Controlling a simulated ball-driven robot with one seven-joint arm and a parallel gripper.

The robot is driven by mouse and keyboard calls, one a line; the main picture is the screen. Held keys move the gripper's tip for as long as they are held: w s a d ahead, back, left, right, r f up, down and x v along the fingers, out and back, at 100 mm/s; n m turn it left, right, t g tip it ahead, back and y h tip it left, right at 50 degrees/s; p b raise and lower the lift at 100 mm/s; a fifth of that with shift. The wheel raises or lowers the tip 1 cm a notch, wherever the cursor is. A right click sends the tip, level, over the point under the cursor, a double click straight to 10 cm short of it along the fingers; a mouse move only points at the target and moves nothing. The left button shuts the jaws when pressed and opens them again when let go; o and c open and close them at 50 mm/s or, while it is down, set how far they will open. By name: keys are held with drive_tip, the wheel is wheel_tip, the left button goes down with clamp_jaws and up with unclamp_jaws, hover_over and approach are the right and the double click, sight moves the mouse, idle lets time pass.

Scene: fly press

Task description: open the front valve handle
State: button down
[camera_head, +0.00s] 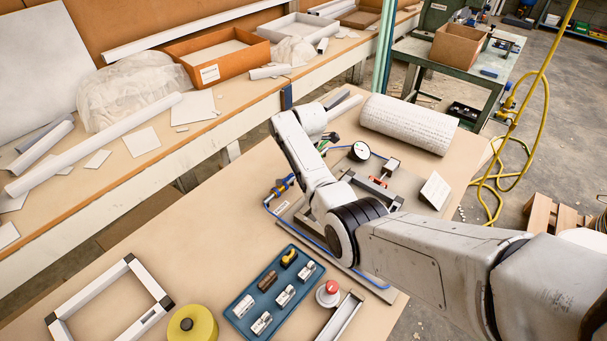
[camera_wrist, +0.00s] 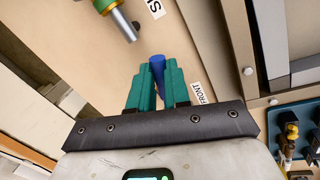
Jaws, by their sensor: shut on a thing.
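In the wrist view, the teal fingers of my gripper (camera_wrist: 157,88) are closed around the blue front valve handle (camera_wrist: 157,65). The handle's upper end shows between the fingertips, and the rest is hidden by the fingers. A label reading FRONT (camera_wrist: 199,93) lies just right of them. In the head view, a valve with blue and brass parts (camera_head: 283,185) sits at the left edge of the fixture board. I cannot tell which valve it is.
A brass and silver fitting (camera_wrist: 118,18) is at the top of the wrist view, beside another, partly cut-off label (camera_wrist: 154,8). In the head view, a blue tray (camera_head: 248,328) of small parts, a red button (camera_head: 331,287), a yellow roll (camera_head: 190,325) and a gauge (camera_head: 360,151) surround my arm.

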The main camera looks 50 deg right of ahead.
drive_tip(key=w+n+b, duration=0.2)
drive_tip(key=n, duration=0.1)
drive_tip(key=shift+w+d+y, duration=0.1)
drive_tip(key=shift+d+y, duration=0.2)
drive_tip(key=shift+d, duration=0.1)
drive_tip(key=shift+w+n+b, duration=0.25)
drive_tip(key=shift+n+b, duration=0.05)
drive_tip(key=shift+n, duration=0.3)
drive_tip(key=shift+w, duration=0.1)
drive_tip(key=c, duration=1.1)
unclamp_jaws()
wheel_tip(320, 180, up, 11)
drive_tip(key=s, duration=0.2)
drive_tip(key=shift+f, duration=0.15)
drive_tip(key=shift+s+a+f, duration=0.1)
